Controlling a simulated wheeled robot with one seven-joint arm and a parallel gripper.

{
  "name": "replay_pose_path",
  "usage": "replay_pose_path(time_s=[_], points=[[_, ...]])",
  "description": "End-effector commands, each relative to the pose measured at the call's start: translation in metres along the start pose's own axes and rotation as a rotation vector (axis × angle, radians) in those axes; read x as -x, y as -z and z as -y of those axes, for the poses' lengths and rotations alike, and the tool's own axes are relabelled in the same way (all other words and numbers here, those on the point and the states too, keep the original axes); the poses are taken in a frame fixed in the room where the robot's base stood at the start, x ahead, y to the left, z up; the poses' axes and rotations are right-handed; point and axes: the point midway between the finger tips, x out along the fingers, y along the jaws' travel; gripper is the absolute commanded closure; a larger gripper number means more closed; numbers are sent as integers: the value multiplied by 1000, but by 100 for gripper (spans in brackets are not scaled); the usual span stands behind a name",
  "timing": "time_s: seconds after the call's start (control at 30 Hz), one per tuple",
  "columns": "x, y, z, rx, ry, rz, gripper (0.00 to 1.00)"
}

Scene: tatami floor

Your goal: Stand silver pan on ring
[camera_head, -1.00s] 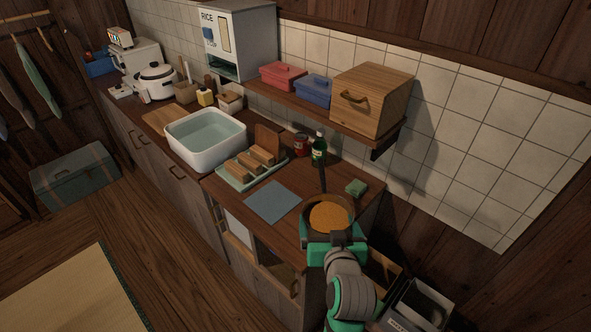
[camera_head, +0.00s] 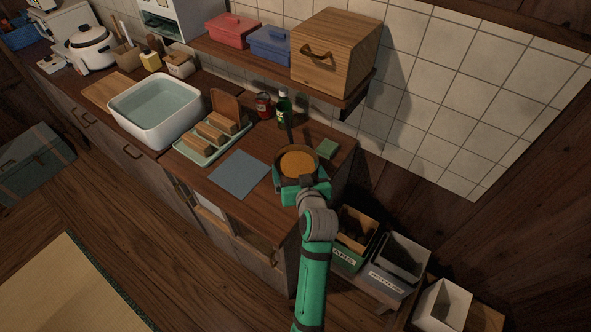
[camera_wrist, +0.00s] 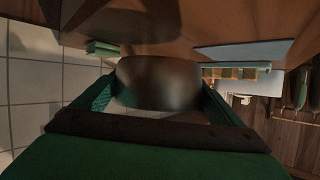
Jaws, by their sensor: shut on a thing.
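A round pan (camera_head: 298,164) with a dark grey rim and an orange-brown inside is at the counter's right end in the head view. A dark, thin handle-like shape rises behind it. My green gripper (camera_head: 298,190) is shut on its near side. In the wrist view the pan (camera_wrist: 158,82) is a blurred grey-brown round wall between the two fingers (camera_wrist: 160,98). I cannot tell whether the pan touches the counter. No ring is plainly visible; the pan and my gripper hide the surface beneath.
A green sponge (camera_head: 327,148) lies right behind the pan. A green bottle (camera_head: 283,108) and a red jar (camera_head: 263,105) stand behind. A blue-grey mat (camera_head: 239,174) and a tray (camera_head: 184,151) of blocks lie left. A wooden box (camera_head: 335,52) sits on the shelf above. Bins (camera_head: 401,258) stand below right.

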Motion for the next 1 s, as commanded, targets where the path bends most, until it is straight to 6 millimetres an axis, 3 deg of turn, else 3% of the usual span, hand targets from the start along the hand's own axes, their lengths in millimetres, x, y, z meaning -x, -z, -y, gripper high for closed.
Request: replay_pose_path(time_s=[0.23,0.47,0.87,0.9,1.0], points=[[-8,-10,-2,0,-1,-1,57],[-20,-37,-3,-1,1,-1,57],[-22,-40,-2,1,1,-2,57],[-22,-41,-2,1,1,0,0],[-22,-41,-2,1,1,0,0]])
